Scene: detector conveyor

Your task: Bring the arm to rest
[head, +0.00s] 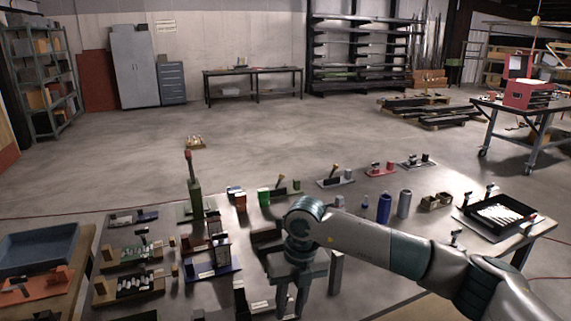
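My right arm comes in from the lower right and reaches across the front of the table (395,290). My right gripper (292,298) hangs downward near the table's front middle. Its two fingers stand apart, with a gap and no object seen between them; the tips are close to the bottom edge of the picture. My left arm and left gripper are not in view.
Around the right gripper stand a blue-based fixture (212,268), a green device (193,188), a blue can (384,208) and a grey can (404,204). A black tray (487,229) lies at right, a blue bin (38,248) at left. The floor beyond is mostly clear.

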